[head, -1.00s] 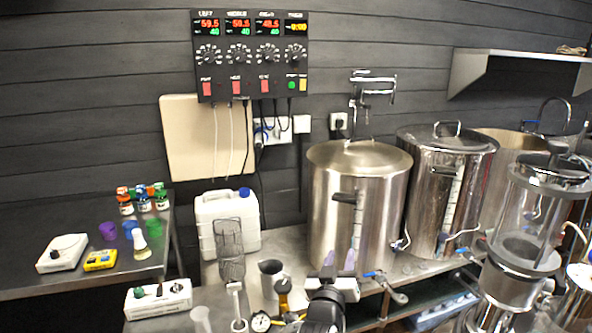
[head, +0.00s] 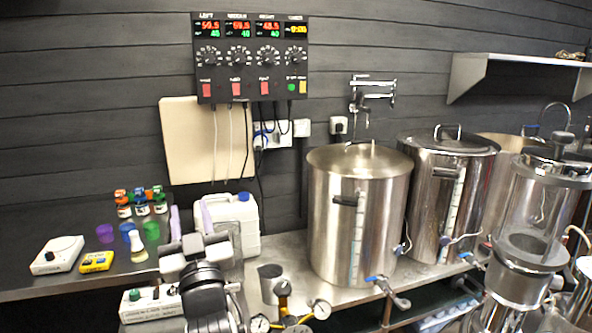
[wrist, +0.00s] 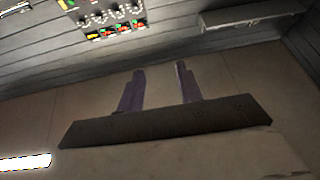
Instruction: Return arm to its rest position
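My gripper (head: 191,220) is raised in the lower left middle of the head view, fingers pointing up. Its two purple fingers stand apart with nothing between them. They also show in the wrist view (wrist: 160,85), again apart and empty. In the head view my gripper and arm cover part of the white jug (head: 248,222) and part of the white box with a green knob (head: 150,302). Whether it touches anything there I cannot tell; it looks to be in front of them.
A steel kettle (head: 358,225) and a second lidded pot (head: 432,200) stand to the right, with a glass cylinder (head: 540,210) nearer. Bottles and cups stand on the left table (head: 60,222). A control panel (head: 252,60) hangs on the wall, also in the wrist view (wrist: 103,15).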

